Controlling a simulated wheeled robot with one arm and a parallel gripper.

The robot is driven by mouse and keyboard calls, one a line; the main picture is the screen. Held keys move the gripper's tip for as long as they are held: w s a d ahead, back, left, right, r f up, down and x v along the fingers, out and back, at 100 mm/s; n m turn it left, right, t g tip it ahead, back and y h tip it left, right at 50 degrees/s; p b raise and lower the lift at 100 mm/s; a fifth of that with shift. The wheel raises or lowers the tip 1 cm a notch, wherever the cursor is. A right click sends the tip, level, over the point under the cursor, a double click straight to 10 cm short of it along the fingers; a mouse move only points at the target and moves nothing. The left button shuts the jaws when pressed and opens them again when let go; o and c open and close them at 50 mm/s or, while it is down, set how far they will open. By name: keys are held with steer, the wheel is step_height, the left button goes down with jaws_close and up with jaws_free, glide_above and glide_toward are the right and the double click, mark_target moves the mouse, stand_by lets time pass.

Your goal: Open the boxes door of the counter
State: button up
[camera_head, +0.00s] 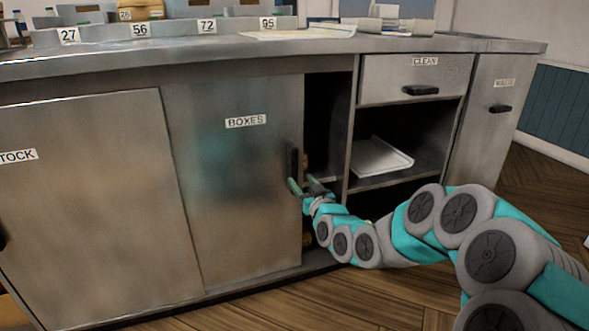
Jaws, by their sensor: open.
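The boxes door (232,185) is a grey metal sliding panel with a BOXES label on the front of the counter (280,50). A dark vertical gap shows at its right edge, so the door stands partly open. Its black upright handle (292,160) is near that right edge. My gripper (306,186) is open, with its green-tipped fingers at the lower end of the handle. I cannot tell whether the fingers touch the handle. The cabinet inside is mostly dark, and my gripper hides part of the gap.
The stock door (90,200) is left of the boxes door. Right of the gap are the clean drawer (415,78), an open shelf with a white tray (374,157), and the waste door (492,130). Wooden floor (385,292) lies in front.

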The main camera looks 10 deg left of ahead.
mark_target(295, 173)
steer(key=shift+x, duration=3.5)
jaws_close()
